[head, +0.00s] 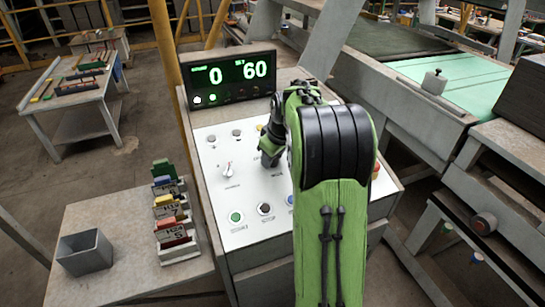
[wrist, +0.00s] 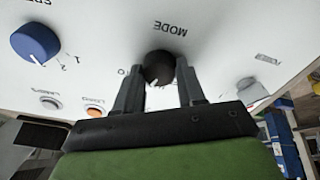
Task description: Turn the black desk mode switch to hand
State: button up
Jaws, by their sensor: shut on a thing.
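The black mode switch (wrist: 158,67) is a round knob on the white desk panel, with the word MODE beside it, upside down in the wrist view. My gripper (wrist: 159,72) has one finger on each side of the knob and is shut on it. A small pale pointer mark shows on the knob's lower left edge in the wrist view. The lettering around the knob is partly hidden by the fingers, so I cannot read its setting for sure. In the head view my gripper (head: 268,157) is down at the panel and hides the knob.
A blue knob (wrist: 35,43) and an orange button (wrist: 96,111) are near the switch. The display (head: 231,78) reads 0 and 60. A white-handled selector (head: 228,170) and a green button (head: 236,217) are on the left of the panel. Coloured card holders (head: 170,228) stand left of the desk.

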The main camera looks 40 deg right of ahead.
jog(key=shift+n, duration=1.8)
jog(key=o, duration=1)
jog(key=shift+o, duration=0.2)
jog(key=shift+r, duration=0.1)
jog(key=d+p+v, duration=0.1)
jog(key=p+v, duration=0.1)
jog(key=v, duration=1.3)
jog(key=shift+a+r+p, duration=0.2)
jog(key=shift+r+p, duration=0.1)
jog(key=shift+p, duration=0.05)
jog(key=shift+s, duration=0.15)
